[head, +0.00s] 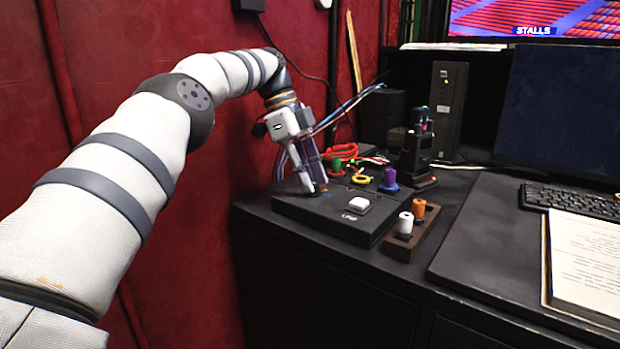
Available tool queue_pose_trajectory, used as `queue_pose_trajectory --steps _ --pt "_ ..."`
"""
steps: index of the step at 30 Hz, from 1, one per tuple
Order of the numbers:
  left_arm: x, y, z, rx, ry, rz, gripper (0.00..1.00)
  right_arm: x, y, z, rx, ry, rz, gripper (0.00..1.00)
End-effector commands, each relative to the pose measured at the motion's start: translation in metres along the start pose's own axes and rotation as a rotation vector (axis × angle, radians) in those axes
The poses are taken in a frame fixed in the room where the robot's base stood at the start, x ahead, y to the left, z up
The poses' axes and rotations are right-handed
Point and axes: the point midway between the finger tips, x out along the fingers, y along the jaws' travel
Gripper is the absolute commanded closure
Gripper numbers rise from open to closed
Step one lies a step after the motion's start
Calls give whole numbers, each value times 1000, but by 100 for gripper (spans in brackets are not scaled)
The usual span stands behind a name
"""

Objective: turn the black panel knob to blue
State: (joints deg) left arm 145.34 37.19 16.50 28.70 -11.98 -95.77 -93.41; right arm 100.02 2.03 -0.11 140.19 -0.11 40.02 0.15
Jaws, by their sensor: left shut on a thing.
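The black panel (300,207) lies on the dark desk near its left end, with a white button (359,203) on its top. My left gripper (315,187) reaches down to the panel's left part, and its fingers are shut on the black knob. The fingers hide most of the knob, so I cannot tell which way it points. Small coloured marks show beside the fingertips, too small to read clearly. My right gripper is not in view.
Green, yellow and purple pieces (389,178) stand at the panel's back. A wooden block (408,240) holds a white and an orange peg to the right. Behind are cables, a black device (417,152) and a speaker (447,105). A red wall is close on the left.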

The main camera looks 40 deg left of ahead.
Motion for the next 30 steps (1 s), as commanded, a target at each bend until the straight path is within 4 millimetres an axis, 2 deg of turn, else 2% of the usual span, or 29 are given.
queue_pose_trajectory --steps 10,11,13,24,26,30 --pt "2 1 0 1 -2 7 100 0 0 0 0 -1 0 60" --pt "2 1 0 1 -2 7 71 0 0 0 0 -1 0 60" --pt "2 1 0 0 -2 7 56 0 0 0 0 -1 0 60" --pt "-2 1 0 -14 1 -5 56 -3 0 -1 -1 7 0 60" --pt "-4 2 -1 -42 3 -20 56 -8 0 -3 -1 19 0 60" --pt "-14 6 -5 -194 9 -93 56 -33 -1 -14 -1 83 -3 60"
